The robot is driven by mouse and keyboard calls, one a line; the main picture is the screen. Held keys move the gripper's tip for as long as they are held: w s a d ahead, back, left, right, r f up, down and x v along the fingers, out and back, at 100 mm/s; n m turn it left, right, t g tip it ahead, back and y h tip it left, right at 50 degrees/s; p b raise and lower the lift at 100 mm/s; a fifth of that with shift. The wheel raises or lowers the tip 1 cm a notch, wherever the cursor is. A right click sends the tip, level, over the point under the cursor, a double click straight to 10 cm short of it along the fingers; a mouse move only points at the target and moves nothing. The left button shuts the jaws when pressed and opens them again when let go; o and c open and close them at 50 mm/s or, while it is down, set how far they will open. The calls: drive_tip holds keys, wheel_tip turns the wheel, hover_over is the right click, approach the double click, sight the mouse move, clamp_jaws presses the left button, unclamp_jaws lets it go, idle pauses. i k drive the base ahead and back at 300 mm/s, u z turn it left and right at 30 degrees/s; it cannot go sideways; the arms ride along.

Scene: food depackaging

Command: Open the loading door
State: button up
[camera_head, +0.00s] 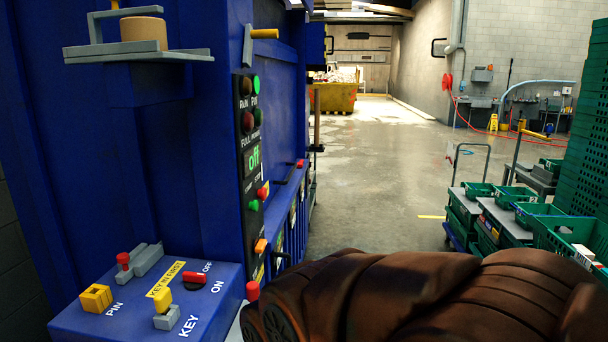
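The blue machine (215,150) fills the left side of the view. No part of it can be clearly told as the loading door. A grey bracket with a tan cylinder (143,33) juts out at its upper left. A yellow-ended grey lever (263,33) is at the upper edge. A dark bar with a red end (290,172) lies along the side past the button panel (250,140). A large brown, ribbed form, apparently my arm, covers the bottom middle and right. My gripper's fingers cannot be made out.
A blue control box (150,310) marked PIN, KEY and ON/OFF stands at the lower left, close to the brown form. Carts with green crates (477,190) stand at the right. The grey floor (365,170) between is clear. A yellow skip (335,97) stands far back.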

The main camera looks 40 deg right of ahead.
sight(276, 62)
drive_tip(key=z, duration=1.85)
drive_tip(key=i, duration=3.05)
drive_tip(key=u, duration=2.8)
